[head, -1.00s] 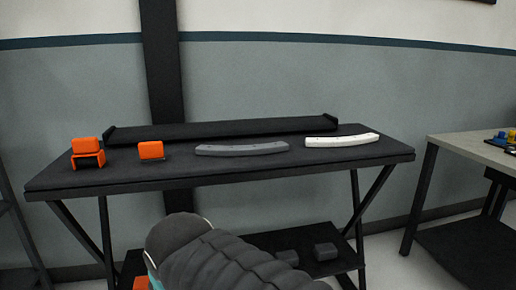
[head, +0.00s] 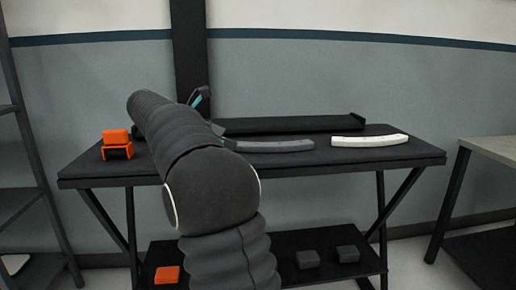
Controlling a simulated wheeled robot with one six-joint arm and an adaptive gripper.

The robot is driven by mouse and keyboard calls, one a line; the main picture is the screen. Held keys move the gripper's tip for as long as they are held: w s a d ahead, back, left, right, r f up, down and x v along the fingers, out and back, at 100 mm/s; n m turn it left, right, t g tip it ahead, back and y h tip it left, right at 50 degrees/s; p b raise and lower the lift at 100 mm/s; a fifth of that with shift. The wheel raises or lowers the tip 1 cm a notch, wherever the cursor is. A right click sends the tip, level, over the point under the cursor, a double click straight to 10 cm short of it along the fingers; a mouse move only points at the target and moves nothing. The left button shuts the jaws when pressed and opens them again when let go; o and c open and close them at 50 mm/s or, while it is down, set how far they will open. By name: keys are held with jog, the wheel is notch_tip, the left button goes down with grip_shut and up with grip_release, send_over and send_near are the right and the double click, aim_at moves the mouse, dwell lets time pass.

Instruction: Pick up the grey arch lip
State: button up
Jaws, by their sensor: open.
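The grey arch lip (head: 275,146) is a long, slightly curved dark grey bar lying on the black table top (head: 330,157), near its middle. Its left end is close to my arm in the picture and may be partly covered. My gripper (head: 207,112) shows only in part beyond my raised arm, as dark pieces with teal marks. It is open, and is above the table to the left of the grey arch lip. I see no contact between them. How far apart they are in depth is hard to tell.
A white arch lip (head: 370,140) lies right of the grey one. Orange blocks (head: 117,145) stand at the table's left end. A long black tray (head: 290,125) lies along the back. The lower shelf (head: 325,265) holds grey blocks. A shelf rack stands left, another table right.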

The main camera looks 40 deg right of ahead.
aim_at(266, 144)
jog(key=shift+w+d+r+n+g+h, duration=0.15)
jog(key=shift+w+d+g+h, duration=0.1)
jog(key=shift+w+d, duration=0.25)
jog(key=shift+w+d+r+n+g+h, duration=0.15)
jog(key=shift+w+d+g, duration=0.1)
jog(key=shift+w+d, duration=0.2)
jog(key=b+x, duration=0.2)
jog(key=x, duration=1.1)
jog(key=shift+d+f+b, duration=0.15)
jog(key=shift+d+b, duration=0.1)
jog(key=shift+b, duration=0.1)
jog(key=c, duration=1.5)
